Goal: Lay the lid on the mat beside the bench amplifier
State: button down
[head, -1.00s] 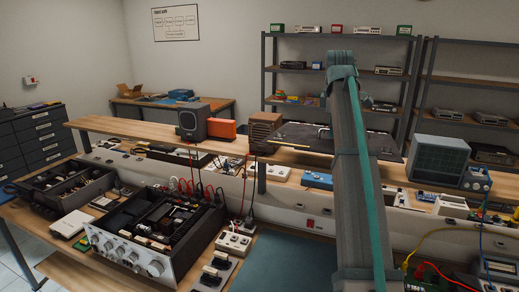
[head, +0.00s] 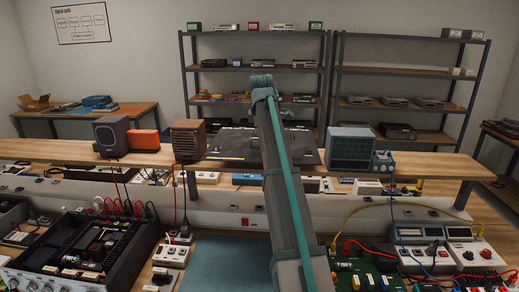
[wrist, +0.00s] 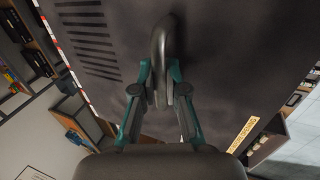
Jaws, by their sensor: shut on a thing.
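The lid (wrist: 100,85) is a dark flat panel with a row of slots and a curved handle (wrist: 165,40). My gripper (wrist: 162,85) is shut on that handle in the wrist view. In the head view the lid (head: 232,147) appears level with the raised shelf, partly behind my arm, and my gripper is not clearly visible. I cannot tell whether the lid touches the shelf. The bench amplifier (head: 15,284) stands open-topped at the lower left, its insides showing. The blue-green mat (head: 222,262) lies bare on the bench to its right, partly cut off below.
On the raised shelf (head: 400,158) stand a grey speaker (head: 111,136), an orange box (head: 143,140), a wooden slatted box (head: 188,140) and a grey-green cabinet (head: 350,148). A socket strip (head: 170,255) and cables lie left of the mat. A green circuit board (head: 365,280) and meters (head: 415,235) are right.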

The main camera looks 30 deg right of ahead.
jog(key=w+f, duration=0.1)
jog(key=w+f+p, duration=0.1)
jog(key=f, duration=0.1)
jog(key=w+d+f+p, duration=0.1)
jog(key=shift+w+d+f, duration=0.1)
jog(key=shift+w+f, duration=0.25)
jog(key=shift+f, duration=0.05)
jog(key=shift+f+p, duration=0.35)
jog(key=shift+f, duration=1.3)
jog(key=c, duration=1.2)
grip_release()
jog(key=shift+r, duration=0.1)
jog(key=b+v, duration=0.3)
jog(key=v, duration=0.8)
jog(key=shift+s+r+b, duration=0.15)
jog(key=shift+r+b, duration=0.15)
jog(key=shift+r, duration=0.1)
jog(key=c, duration=0.4)
